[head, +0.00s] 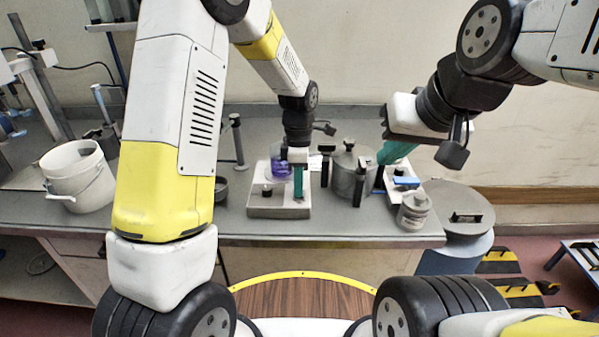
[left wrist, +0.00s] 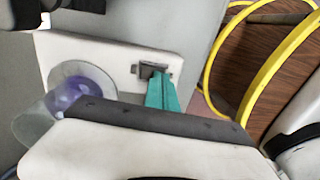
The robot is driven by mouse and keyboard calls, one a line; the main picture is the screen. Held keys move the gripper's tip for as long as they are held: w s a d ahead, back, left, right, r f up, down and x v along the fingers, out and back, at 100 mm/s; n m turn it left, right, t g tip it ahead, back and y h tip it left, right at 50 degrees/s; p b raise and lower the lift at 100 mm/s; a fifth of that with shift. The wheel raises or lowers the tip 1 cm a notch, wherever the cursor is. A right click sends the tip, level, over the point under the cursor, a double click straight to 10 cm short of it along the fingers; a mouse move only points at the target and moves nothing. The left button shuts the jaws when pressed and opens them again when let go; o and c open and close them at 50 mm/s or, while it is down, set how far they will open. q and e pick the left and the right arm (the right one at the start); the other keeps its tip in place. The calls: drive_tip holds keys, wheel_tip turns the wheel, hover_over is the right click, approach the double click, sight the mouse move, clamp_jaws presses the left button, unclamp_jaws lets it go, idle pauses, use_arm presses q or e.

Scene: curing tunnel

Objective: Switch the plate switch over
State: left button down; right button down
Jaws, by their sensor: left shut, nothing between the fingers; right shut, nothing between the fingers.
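The plate switch is a small dark rocker or knob (left wrist: 152,71) on a pale flat plate unit (left wrist: 105,52) in the left wrist view. In the head view the unit (head: 279,211) sits near the table's front edge, with the dark switch (head: 267,191) on its top. My left gripper (head: 298,182) has teal fingers, shut and empty, pointing down over the unit to the right of the switch. In the left wrist view the fingertips (left wrist: 160,84) appear close beside the switch; contact cannot be told. My right gripper (head: 392,153) is shut and empty, away to the right.
A flask with purple liquid (head: 279,166) stands on the back of the unit. A grey lidded pot (head: 346,179) is right of it, then a jar (head: 413,212) and a white device with a blue part (head: 405,182). A white bucket (head: 77,180) is at left.

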use_arm(q)
drive_tip(key=shift+s+f, duration=0.2)
drive_tip(key=shift+f, duration=0.1)
drive_tip(key=shift+w, duration=0.15)
drive_tip(key=shift+w+r, duration=0.1)
drive_tip(key=shift+w, duration=0.65)
